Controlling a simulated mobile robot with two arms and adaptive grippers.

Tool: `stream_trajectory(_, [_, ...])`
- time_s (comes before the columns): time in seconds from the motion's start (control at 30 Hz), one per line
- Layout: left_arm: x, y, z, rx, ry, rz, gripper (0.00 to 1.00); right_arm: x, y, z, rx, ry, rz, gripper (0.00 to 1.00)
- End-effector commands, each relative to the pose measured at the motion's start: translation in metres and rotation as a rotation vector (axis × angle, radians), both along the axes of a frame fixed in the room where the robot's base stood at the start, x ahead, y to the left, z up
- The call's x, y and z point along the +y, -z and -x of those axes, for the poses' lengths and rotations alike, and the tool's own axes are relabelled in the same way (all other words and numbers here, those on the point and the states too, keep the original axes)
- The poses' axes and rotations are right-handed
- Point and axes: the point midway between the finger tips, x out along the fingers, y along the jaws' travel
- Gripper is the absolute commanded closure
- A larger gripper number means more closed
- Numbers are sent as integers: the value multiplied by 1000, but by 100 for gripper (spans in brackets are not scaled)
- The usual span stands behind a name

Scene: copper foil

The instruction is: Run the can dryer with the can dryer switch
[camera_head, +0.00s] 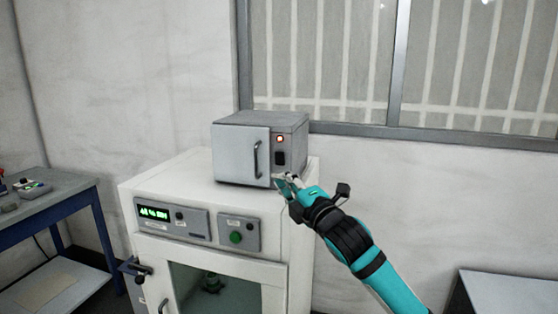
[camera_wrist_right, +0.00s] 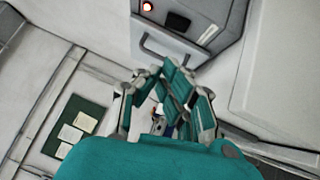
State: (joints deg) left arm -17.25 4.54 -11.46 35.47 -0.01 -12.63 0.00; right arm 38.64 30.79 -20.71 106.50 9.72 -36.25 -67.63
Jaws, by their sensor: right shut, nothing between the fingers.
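The small grey box with a door and bar handle, apparently the can dryer (camera_head: 241,158), stands on a white cabinet. A black switch (camera_head: 280,158) is on its front, right of the door, under a lit red lamp (camera_head: 280,139). My right gripper (camera_head: 283,184) is shut and empty, just below the switch near the box's lower front edge. In the right wrist view, the gripper (camera_wrist_right: 175,85) points towards the box front, with the dark switch (camera_wrist_right: 177,22) and lit lamp (camera_wrist_right: 148,6) beyond its fingers. Contact cannot be told. My left gripper is out of view.
The white cabinet (camera_head: 275,276) has a display panel (camera_head: 172,217), a green button (camera_head: 236,238) and a glass door below. A blue-framed bench (camera_head: 70,187) stands left. A grey surface (camera_head: 512,290) is lower right. A barred window is behind.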

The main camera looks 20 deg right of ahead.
Motion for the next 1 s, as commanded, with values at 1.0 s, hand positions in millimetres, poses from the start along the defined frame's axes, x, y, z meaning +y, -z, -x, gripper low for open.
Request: stream_trajectory(1.0, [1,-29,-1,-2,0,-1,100,-9,-16,-93,0,-1,-1,100])
